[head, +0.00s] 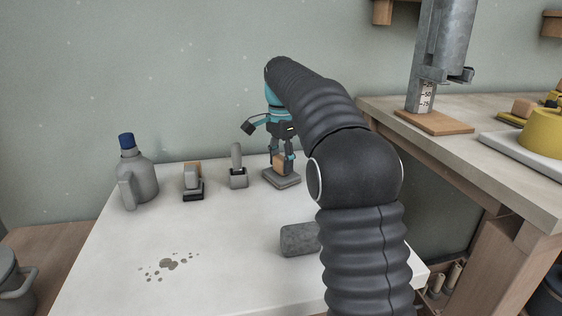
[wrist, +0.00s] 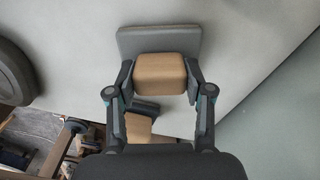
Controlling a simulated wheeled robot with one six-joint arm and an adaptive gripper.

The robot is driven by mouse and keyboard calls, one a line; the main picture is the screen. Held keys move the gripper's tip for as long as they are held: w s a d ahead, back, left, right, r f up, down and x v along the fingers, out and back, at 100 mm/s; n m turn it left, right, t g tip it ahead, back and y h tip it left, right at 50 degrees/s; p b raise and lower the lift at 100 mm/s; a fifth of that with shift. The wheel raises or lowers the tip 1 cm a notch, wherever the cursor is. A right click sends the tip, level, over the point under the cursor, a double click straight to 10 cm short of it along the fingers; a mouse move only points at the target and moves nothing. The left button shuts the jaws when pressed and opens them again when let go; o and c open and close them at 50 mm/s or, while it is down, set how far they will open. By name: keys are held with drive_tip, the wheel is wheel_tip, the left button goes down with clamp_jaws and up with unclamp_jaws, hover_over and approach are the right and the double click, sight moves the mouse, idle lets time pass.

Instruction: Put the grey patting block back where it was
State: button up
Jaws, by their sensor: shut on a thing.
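The grey patting block (head: 281,179) is a flat grey slab with a wooden grip on top, near the back of the white table. My gripper (head: 283,153) comes down on it from above, with its fingers on both sides of the wooden grip. In the wrist view, my gripper (wrist: 160,82) is shut on this grip, and the grey slab of the patting block (wrist: 158,40) shows beyond it. I cannot tell whether the slab touches the table or hangs just above it.
On the white table (head: 110,270) stand a blue-capped grey jug (head: 138,178), a grey tool with a wooden part (head: 193,182) and a small holder with an upright handle (head: 238,178). A grey block (head: 299,240) lies nearer, by my arm.

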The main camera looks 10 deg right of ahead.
sight(281, 157)
drive_tip(key=shift+f, duration=0.15)
drive_tip(key=o, duration=1.2)
wheel_tip(281, 157, up, 8)
drive_tip(key=shift+p, duration=1)
drive_tip(key=shift+r, duration=2.15)
